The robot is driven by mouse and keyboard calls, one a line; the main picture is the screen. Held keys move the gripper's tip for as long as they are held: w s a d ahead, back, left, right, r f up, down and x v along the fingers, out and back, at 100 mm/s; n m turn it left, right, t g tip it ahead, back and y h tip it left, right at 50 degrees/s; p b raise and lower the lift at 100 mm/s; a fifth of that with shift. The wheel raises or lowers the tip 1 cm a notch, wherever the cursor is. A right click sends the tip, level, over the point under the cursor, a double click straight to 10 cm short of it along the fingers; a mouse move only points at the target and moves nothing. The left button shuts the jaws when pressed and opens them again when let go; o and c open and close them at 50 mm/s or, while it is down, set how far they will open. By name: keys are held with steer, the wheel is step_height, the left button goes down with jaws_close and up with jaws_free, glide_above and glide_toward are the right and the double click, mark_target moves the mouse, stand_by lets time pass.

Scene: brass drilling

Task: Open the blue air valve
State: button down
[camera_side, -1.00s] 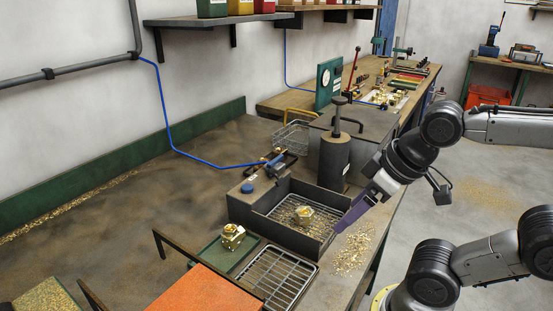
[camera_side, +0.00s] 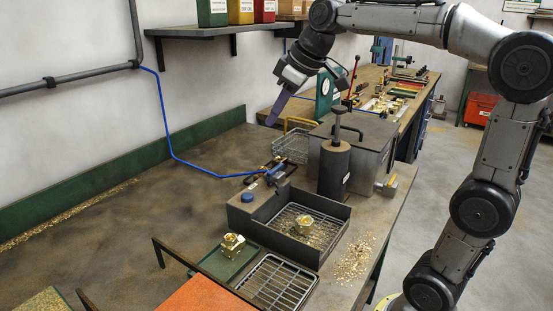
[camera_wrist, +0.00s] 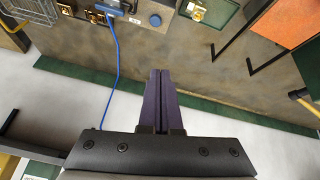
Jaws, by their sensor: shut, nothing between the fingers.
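The blue air valve (camera_side: 278,172) sits at the end of the blue hose (camera_side: 172,120), behind the dark metal tray box. Its handle position is too small to tell. In the wrist view the valve (camera_wrist: 108,8) is cut by the top edge, with the hose running down from it. My gripper (camera_side: 270,122) has purple fingers and is high above the back of the bench, above and behind the valve, apart from it. In the wrist view my gripper (camera_wrist: 161,71) has its fingers together with nothing between them.
A round blue button (camera_side: 247,198) is on the box's left. A dark cylinder with a plunger (camera_side: 334,165) stands right of the valve, with a wire basket (camera_side: 290,146) behind it.

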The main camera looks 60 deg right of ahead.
steer(key=w+d+f+m, duration=0.1)
steer(key=w+d+f, duration=0.3)
steer(key=w+d, duration=0.5)
steer(key=m+g, duration=0.2)
glide_above(275, 172)
steer(key=w+d, duration=0.3)
steer(key=d, duration=0.1)
step_height(275, 172, down, 8)
steer(key=shift+s, duration=0.1)
steer(key=x, duration=0.9)
steer(key=shift+f, duration=0.1)
steer(key=shift+d+f, duration=0.1)
steer(key=shift+f, duration=0.3)
steer(key=shift+s+r, duration=0.1)
steer(key=shift+s, duration=1.8)
